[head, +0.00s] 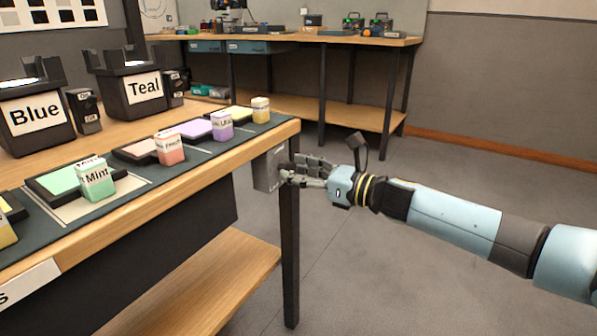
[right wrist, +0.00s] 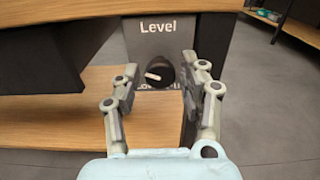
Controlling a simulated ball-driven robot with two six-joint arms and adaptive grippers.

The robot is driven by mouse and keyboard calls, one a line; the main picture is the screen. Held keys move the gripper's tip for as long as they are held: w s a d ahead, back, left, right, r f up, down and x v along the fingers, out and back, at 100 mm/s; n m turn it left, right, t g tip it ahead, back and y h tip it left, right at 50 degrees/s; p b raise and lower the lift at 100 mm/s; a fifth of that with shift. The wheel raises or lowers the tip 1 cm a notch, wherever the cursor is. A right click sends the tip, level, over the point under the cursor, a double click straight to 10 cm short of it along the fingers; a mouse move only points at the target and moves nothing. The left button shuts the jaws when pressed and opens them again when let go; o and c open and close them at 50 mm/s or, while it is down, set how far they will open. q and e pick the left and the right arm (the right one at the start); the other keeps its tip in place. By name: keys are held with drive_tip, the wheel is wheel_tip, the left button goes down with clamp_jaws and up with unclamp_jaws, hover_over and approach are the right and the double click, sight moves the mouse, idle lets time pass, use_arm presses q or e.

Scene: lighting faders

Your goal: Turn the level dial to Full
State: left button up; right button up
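The level dial (right wrist: 160,75) is a dark round knob with a pale pointer mark, on a grey box labelled "Level" (right wrist: 158,38). In the right wrist view the pointer lies nearly level, slightly tilted. The text below the knob is mostly hidden. In the head view the grey box (head: 268,170) hangs under the table's right end, by the leg. My right gripper (head: 290,176) is in front of it. In the right wrist view my right gripper (right wrist: 160,88) is open, with its fingers on either side of the knob and a gap visible. My left gripper is not in view.
The table edge (head: 210,175) runs above the box, with a dark leg (head: 290,250) beside it. Small coloured blocks, including a mint one (head: 95,180), and flat pads stand on top. Floor (head: 400,270) is clear to the right. A workbench (head: 300,42) stands behind.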

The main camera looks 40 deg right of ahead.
clamp_jaws()
